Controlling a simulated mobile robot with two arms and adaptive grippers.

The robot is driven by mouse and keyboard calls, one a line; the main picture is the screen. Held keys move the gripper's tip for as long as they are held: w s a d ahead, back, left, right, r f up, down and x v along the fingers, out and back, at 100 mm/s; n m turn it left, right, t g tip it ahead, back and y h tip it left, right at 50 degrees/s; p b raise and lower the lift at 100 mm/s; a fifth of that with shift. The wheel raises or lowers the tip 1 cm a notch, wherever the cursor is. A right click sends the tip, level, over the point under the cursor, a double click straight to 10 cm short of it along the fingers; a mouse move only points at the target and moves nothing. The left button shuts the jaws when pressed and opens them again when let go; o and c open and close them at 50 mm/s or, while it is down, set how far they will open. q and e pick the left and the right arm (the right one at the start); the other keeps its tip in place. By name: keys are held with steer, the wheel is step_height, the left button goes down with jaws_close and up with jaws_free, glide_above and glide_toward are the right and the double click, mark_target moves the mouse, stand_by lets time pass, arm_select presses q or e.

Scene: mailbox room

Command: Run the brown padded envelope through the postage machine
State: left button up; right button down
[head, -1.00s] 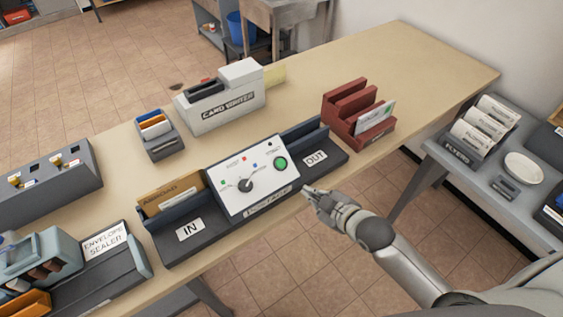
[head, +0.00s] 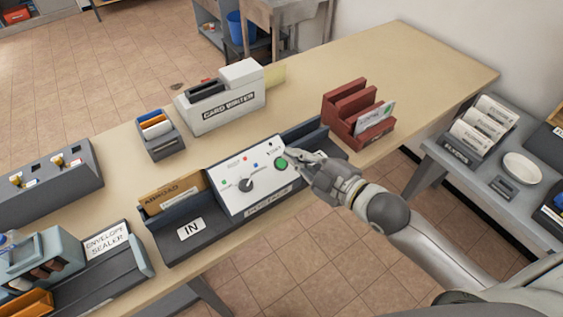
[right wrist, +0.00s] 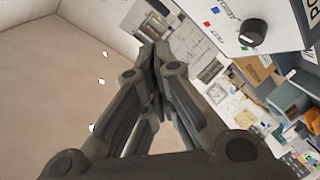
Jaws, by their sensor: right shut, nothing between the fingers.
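The postage machine (head: 243,205) stands at the table's front edge, with a dark knob, small coloured marks and a green button (head: 282,163) on its sloped white face. The brown padded envelope (head: 170,193), marked ABROAD, stands upright in the IN slot at the left. My right gripper (head: 296,158) is shut and empty, its fingertips at or just beside the green button; I cannot tell if they touch. It hides the OUT label. In the right wrist view the closed fingers (right wrist: 155,60) show below the machine's face (right wrist: 270,25). My left gripper is out of view.
The card writer (head: 225,100) and a small card box (head: 160,135) stand behind the machine. A red rack (head: 350,108) with an envelope is at the right. The envelope sealer (head: 90,265) is at the front left. The table's far right is clear.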

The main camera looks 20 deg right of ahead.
mark_target(281, 163)
steer(key=shift+w+a+f+b, duration=0.25)
steer(key=shift+w+f+b, duration=0.55)
steer(key=shift+f+b, duration=0.35)
steer(key=shift+w+a+f+b, duration=0.3)
steer(key=shift+w+f+b, duration=0.45)
steer(key=shift+f+b, duration=0.45)
steer(key=shift+w+a+f+b, duration=0.25)
steer(key=shift+w+f+b, duration=0.65)
steer(key=shift+f, duration=0.4)
steer(key=shift+s, duration=0.1)
steer(key=shift+f, duration=0.15)
steer(key=shift+w+a+f, duration=0.1)
steer(key=shift+w+f, duration=0.1)
